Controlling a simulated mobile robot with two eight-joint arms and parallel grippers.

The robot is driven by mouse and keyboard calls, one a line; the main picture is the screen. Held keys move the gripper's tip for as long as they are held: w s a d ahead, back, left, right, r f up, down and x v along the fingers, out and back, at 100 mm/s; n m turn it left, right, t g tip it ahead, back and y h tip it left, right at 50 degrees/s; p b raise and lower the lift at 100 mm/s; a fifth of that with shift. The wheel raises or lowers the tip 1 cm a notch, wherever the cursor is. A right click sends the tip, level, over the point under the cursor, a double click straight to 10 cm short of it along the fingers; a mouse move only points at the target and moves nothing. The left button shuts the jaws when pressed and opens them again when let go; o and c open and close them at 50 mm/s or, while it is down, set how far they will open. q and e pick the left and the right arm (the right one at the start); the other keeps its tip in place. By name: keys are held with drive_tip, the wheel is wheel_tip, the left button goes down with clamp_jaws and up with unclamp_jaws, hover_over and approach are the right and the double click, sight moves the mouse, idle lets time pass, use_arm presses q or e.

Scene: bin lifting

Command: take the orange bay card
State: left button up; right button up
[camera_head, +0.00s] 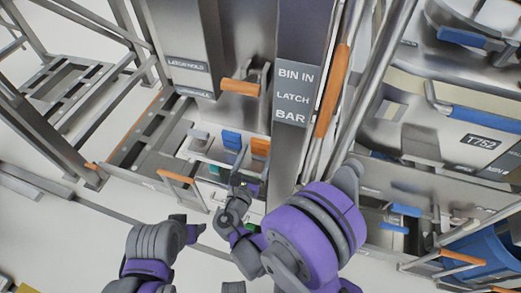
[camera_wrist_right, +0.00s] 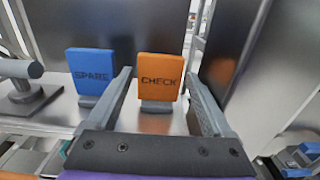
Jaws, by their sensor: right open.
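The orange bay card (camera_head: 261,148) stands upright in a shallow tray. In the right wrist view the orange card (camera_wrist_right: 159,75) reads CHECK and sits on a grey foot. My right gripper (camera_head: 244,183) is just in front of the cards. Its open fingers (camera_wrist_right: 160,92) frame the orange card in the wrist view, with gaps at both sides. I cannot tell whether the tips reach past the card. My left gripper (camera_head: 191,231) is low and left of the right one, away from the cards; its jaw opening is unclear.
A blue card (camera_head: 232,140), marked SPARE in the wrist view (camera_wrist_right: 91,72), stands left of the orange one. A grey knob (camera_wrist_right: 22,70) is further left. A tall panel (camera_head: 300,60) reading BIN IN LATCH BAR rises close on the right. An orange handle (camera_head: 240,87) is above.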

sight(260, 146)
drive_tip(key=x, duration=0.4)
drive_tip(key=shift+w, duration=0.1)
drive_tip(key=c, duration=1.1)
drive_tip(key=shift+o, duration=0.2)
drive_tip(key=shift+d+r+p, duration=0.1)
drive_tip(key=shift+r+p, duration=0.05)
drive_tip(key=shift+p, duration=0.15)
